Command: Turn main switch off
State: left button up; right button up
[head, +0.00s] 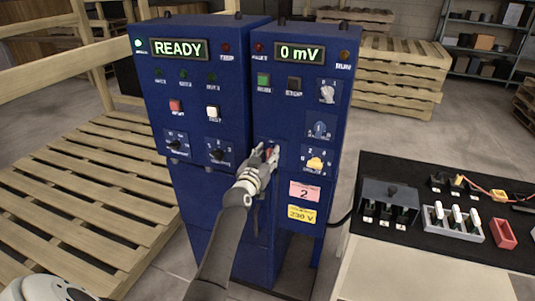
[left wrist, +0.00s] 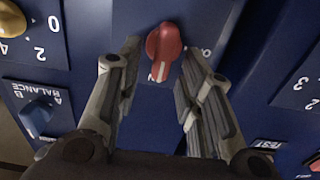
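The main switch is a red rotary knob on the blue cabinet; in the head view it is partly hidden by my gripper (head: 265,156). The left wrist view shows the red knob (left wrist: 165,46) clearly, with its white mark pointing down and slightly left in that picture. A label partly shows to its right. My left gripper (left wrist: 160,52) is open, with one finger on each side of the knob. A gap shows at the left finger; the right finger is very close, and I cannot tell if it touches.
The blue cabinet (head: 232,90) has lit READY and 0 mV displays. A yellow knob (head: 315,163) and a blue knob (head: 319,129) sit right of the gripper. A black-topped table (head: 400,240) with small parts stands at right. Wooden pallets (head: 85,190) lie at left.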

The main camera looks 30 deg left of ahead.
pick_arm(q)
jog(key=shift+w, duration=0.25)
jog(key=shift+c, duration=0.4)
jog(key=shift+s, duration=0.1)
grip_shut()
